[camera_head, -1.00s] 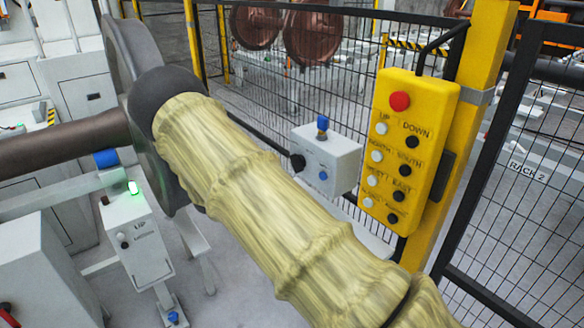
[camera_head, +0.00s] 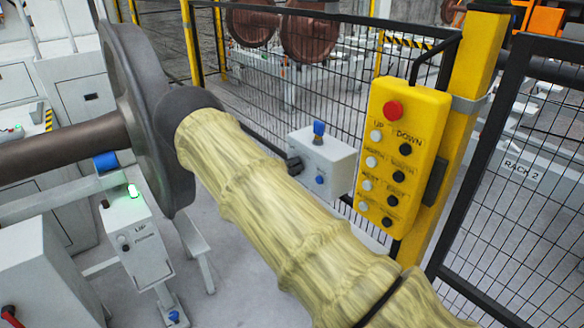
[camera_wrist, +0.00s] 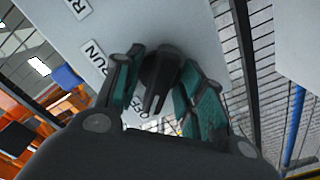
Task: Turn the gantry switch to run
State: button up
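The switch is a black knob (camera_wrist: 157,78) on a pale panel (camera_wrist: 185,25) in the wrist view. Its grip bar points down the picture, towards the OFF label (camera_wrist: 148,126). The RUN label (camera_wrist: 93,54) is to its upper left. My gripper (camera_wrist: 163,62) has its two teal-padded fingers on either side of the knob. Narrow gaps seem to show beside the knob, so the fingers look open around it; firm contact cannot be made out. In the head view my yellow-sleeved arm crosses the middle, and the gripper and the knob between its fingers cannot be made out.
A yellow pendant (camera_head: 403,150) with a red button hangs on a yellow post (camera_head: 470,80). A grey box (camera_head: 325,162) with blue controls stands before the mesh fence (camera_head: 350,60). A large wheel (camera_head: 135,110) and a lit grey post box (camera_head: 138,245) are at left.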

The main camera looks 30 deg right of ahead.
jog(key=shift+c, duration=0.3)
jog(key=c, duration=0.7)
